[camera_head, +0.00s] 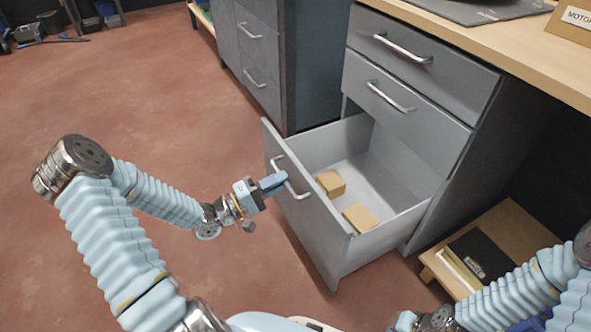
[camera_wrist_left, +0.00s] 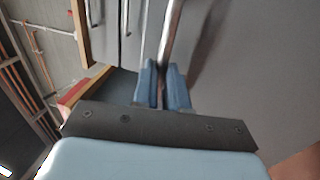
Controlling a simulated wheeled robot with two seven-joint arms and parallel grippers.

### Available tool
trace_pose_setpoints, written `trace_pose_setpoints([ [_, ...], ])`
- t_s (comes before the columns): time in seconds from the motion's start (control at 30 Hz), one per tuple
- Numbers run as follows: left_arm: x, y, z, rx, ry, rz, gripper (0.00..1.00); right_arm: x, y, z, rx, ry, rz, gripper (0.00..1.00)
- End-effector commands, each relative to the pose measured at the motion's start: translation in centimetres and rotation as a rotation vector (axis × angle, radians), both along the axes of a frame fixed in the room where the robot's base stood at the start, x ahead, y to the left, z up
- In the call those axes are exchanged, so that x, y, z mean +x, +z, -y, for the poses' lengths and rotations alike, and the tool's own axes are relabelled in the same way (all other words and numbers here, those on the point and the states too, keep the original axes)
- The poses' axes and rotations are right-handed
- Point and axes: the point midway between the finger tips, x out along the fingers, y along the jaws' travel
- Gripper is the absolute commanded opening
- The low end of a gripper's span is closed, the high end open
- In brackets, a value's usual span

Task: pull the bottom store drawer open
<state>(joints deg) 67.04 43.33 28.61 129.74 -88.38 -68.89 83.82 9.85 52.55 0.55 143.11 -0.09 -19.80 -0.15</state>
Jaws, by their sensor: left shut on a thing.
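The bottom store drawer (camera_head: 318,232) of the grey cabinet stands pulled well out, with its inside showing. Two small cardboard boxes lie in it, one box (camera_head: 330,183) further back and one box (camera_head: 359,218) nearer the front right. My left gripper (camera_head: 274,183) is shut on the drawer's metal bar handle (camera_head: 291,178). In the left wrist view the blue fingers (camera_wrist_left: 162,88) close around the handle (camera_wrist_left: 170,40). My right arm shows at the lower right of the head view, but its fingertips are out of view.
Two upper drawers (camera_head: 400,85) of the same cabinet are closed, under a wooden worktop (camera_head: 520,45). Another grey cabinet (camera_head: 262,60) stands behind. A low wooden shelf (camera_head: 505,222) with a black item (camera_head: 481,257) is at the right.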

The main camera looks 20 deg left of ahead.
Motion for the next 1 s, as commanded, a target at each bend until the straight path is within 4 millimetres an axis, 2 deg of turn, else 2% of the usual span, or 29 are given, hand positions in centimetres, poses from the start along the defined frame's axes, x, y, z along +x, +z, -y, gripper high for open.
trace_pose_setpoints([
  [0.23, -1.8, 0.0, -1.4, 0.003, -0.001, -0.003, 0.0, 0.0, 0.7, 0.1, -0.002, -0.001, 0.001, 0.0],
  [0.7, -2.1, -0.1, -1.6, 0.001, -0.001, -0.003, 0.0, 0.0, 0.7, 0.1, -0.002, -0.002, 0.001, 0.0],
  [0.73, -2.1, -0.1, -1.6, 0.001, -0.001, -0.003, 0.17, 0.0, 0.7, 0.1, -0.002, -0.002, 0.001, 0.0],
  [0.87, -2.1, -0.1, -1.6, 0.001, -0.001, -0.001, 0.37, 0.0, 0.7, 0.1, -0.002, -0.002, 0.001, 0.0],
  [1.0, -2.1, -0.1, -1.6, 0.001, -0.001, -0.001, 0.38, 0.0, 0.7, 0.1, -0.002, -0.002, 0.001, 0.0],
])
